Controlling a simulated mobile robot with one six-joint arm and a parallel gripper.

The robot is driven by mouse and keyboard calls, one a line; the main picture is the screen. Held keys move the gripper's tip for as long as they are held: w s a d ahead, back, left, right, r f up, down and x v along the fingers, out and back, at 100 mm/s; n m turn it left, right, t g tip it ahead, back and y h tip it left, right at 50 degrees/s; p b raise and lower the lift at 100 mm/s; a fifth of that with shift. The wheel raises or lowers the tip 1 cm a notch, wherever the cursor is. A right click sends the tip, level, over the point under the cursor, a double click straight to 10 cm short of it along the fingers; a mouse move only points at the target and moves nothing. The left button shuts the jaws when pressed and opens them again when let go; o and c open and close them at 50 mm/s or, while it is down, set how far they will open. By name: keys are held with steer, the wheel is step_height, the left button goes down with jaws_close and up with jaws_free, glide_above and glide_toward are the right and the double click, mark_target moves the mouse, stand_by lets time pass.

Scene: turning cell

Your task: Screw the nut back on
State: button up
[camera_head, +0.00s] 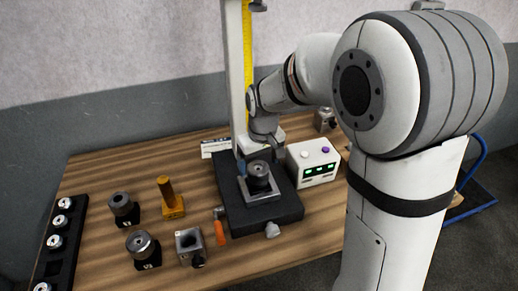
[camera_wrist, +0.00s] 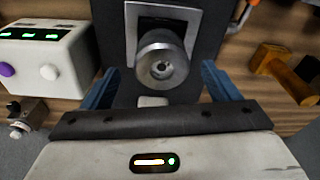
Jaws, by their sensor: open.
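A round grey metal piece (camera_head: 259,175) with a small hole in its top stands on a square plate on the black base (camera_head: 285,209). It also shows in the wrist view (camera_wrist: 161,60). It may be the nut or the holder under it; I cannot tell which. My gripper (camera_head: 258,161) is over the back of the plate, close to this piece. In the wrist view, my gripper's blue fingers (camera_wrist: 160,75) are wide apart, one on each side of the piece, with nothing held between them.
A white box (camera_head: 314,162) with green displays stands right of the base. A black rack (camera_head: 61,241) lines the left edge.

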mark_target(258, 169)
steer(key=shift+a+f, duration=0.2)
steer(key=shift+f, duration=1.3)
steer(key=c, duration=1.1)
steer(key=m, duration=0.4)
steer(key=shift+c, duration=0.2)
steer(key=m+h+b, duration=0.1)
steer(key=m, duration=0.4)
